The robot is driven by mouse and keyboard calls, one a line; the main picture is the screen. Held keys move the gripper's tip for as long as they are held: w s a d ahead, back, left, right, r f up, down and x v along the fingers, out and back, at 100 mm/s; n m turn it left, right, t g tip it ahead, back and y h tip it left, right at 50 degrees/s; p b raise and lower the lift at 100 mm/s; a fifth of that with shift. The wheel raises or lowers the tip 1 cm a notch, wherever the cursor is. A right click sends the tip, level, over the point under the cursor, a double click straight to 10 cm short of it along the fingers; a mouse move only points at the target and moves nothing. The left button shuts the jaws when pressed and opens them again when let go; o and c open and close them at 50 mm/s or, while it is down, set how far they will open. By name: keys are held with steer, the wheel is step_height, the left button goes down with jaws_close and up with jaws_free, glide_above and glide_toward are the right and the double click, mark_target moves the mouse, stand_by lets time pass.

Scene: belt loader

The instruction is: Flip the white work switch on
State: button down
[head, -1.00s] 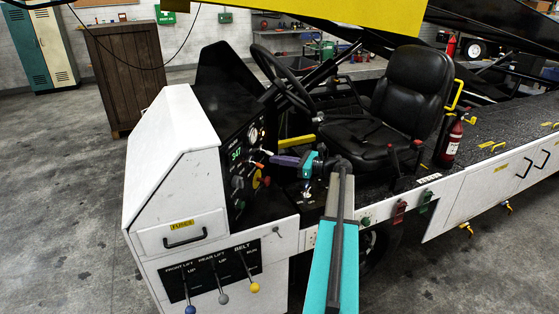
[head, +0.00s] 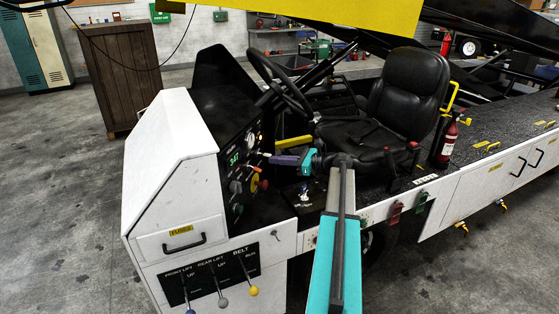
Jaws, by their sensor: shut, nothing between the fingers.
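The white work switch cannot be told apart for sure; small pale and red parts by the fingertips are too small to read. Whether the fingertips touch anything there cannot be told.
Below the panel, blue, grey and yellow ball levers (head: 222,302) stick out of the console front. The steering wheel (head: 281,85) and black seat (head: 408,90) stand behind my arm. A red extinguisher (head: 447,142) stands right of the seat. Floor at left is clear.

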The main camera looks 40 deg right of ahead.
steer(key=shift+s+r, duration=0.1)
steer(key=shift+r, duration=0.5)
